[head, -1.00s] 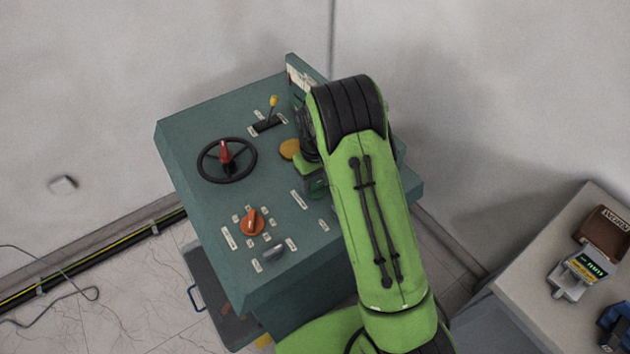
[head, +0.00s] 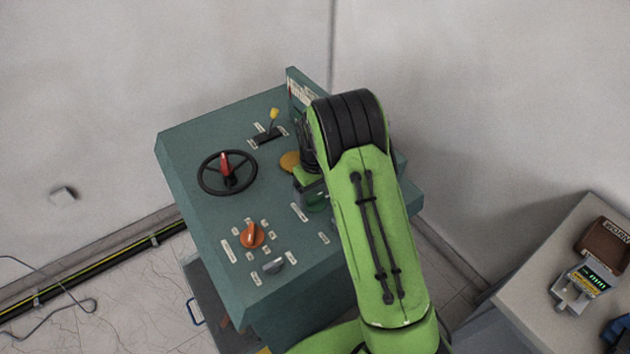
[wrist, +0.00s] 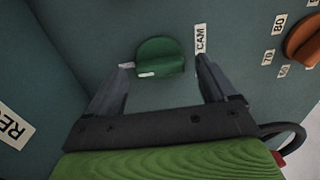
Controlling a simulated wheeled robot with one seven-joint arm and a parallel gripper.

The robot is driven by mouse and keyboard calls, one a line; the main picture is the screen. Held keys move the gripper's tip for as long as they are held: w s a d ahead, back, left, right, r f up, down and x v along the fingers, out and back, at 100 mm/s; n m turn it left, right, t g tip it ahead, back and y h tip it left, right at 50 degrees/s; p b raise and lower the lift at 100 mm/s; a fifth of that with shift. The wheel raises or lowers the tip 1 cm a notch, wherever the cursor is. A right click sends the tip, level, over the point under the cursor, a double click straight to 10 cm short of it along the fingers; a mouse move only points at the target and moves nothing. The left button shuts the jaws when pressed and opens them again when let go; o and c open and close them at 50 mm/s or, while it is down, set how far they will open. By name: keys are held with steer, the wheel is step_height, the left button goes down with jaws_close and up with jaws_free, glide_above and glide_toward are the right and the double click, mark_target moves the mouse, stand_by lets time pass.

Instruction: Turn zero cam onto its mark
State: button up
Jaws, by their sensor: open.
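The zero cam appears to be the green round knob (wrist: 162,56) beside the "CAM" label (wrist: 201,39) in the wrist view. It has a raised grip bar and a short white line on its near edge. A small white mark (wrist: 126,66) sits on the panel to its left. My gripper (wrist: 163,66) is open, one finger on each side of the knob's near part. I cannot tell whether either finger touches it. In the head view the green knob (head: 317,203) is partly hidden by my arm and gripper.
The teal console (head: 200,235) carries a black handwheel (head: 227,173), a yellow-tipped lever (head: 272,122), an orange selector (head: 251,235), a grey knob (head: 273,266) and a yellow disc (head: 289,162). A side table (head: 540,290) with devices stands at the right.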

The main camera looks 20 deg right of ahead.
mark_target(315, 197)
step_height(315, 197, up, 15)
steer(key=p, duration=0.1)
steer(key=shift+r, duration=0.15)
steer(key=s+r+m+t, duration=0.2)
steer(key=s+r+t, duration=0.1)
steer(key=s+r, duration=0.8)
steer(key=s+f+m+t, duration=0.1)
steer(key=s+t, duration=0.1)
steer(key=s, duration=1.5)
steer(key=shift+s+f+m+t, duration=0.15)
steer(key=shift+f+m+t, duration=0.15)
steer(key=shift+a, duration=0.1)
